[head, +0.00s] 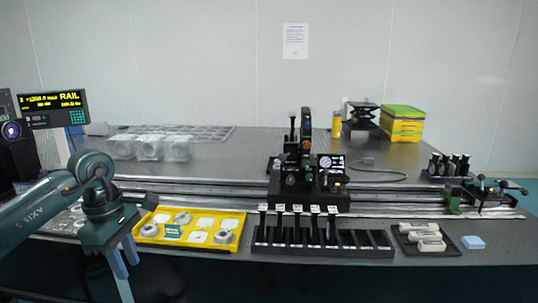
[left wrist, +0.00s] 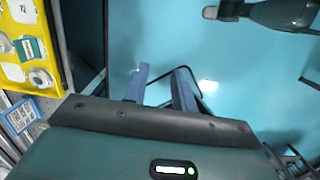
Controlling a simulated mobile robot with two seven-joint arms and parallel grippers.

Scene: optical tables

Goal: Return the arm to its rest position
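My left arm comes in from the left in the head view. Its gripper (head: 129,276) hangs downward at the front left, in front of the table edge and just left of the yellow tray. In the left wrist view the two blue fingers of the left gripper (left wrist: 162,72) stand apart with nothing between them, above a plain blue-green floor. The gripper is open and empty. My right gripper is not seen in either view.
The yellow tray (head: 232,236) with round parts and white pieces lies close to the left gripper; it also shows in the left wrist view (left wrist: 12,73). A black slotted rack (head: 325,250) stands at the front middle. A lit display (head: 55,108) is at the left.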

